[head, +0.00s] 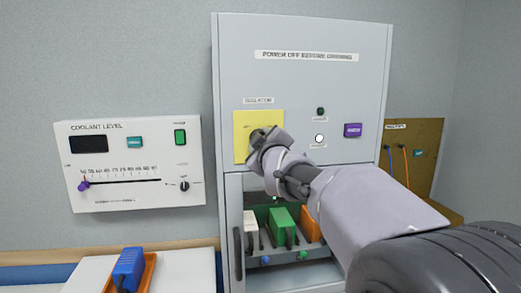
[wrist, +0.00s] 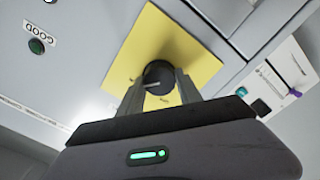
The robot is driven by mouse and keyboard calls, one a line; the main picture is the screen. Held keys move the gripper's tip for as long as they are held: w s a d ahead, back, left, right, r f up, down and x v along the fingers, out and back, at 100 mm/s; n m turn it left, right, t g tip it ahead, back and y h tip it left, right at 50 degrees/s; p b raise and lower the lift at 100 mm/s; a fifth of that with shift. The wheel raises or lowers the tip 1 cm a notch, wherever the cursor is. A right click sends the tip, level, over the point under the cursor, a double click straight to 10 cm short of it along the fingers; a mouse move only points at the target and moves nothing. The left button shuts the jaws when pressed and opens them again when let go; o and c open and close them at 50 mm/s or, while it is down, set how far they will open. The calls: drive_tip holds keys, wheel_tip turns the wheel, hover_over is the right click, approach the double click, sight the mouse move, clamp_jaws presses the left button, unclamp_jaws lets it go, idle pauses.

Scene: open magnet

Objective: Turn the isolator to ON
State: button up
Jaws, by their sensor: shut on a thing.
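The isolator is a dark round knob (wrist: 158,76) on a yellow square plate (head: 243,124) on the front of the grey cabinet (head: 232,60). A label reading "ISOLATOR" (head: 258,100) sits above the plate. My gripper (head: 262,138) is at the plate and covers most of the knob in the head view. In the wrist view my gripper (wrist: 157,84) has its two fingers on either side of the knob, shut on it. The plate's ON and OFF marks are not legible, so I cannot tell the knob's setting.
A coolant level panel (head: 110,142) is on the wall to the left. Right of the plate are a dark green lamp (head: 320,111), a white lamp (head: 319,138) and a purple button (head: 352,130). Below, an open bay holds green (head: 283,224) and orange (head: 310,222) modules.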

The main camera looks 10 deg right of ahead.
drive_tip(key=shift+m+b, duration=0.3)
drive_tip(key=shift+m, duration=0.2)
drive_tip(key=o, duration=1.4)
drive_tip(key=shift+c, duration=0.2)
drive_tip(key=s, duration=1.7)
drive_tip(key=shift+s, duration=0.2)
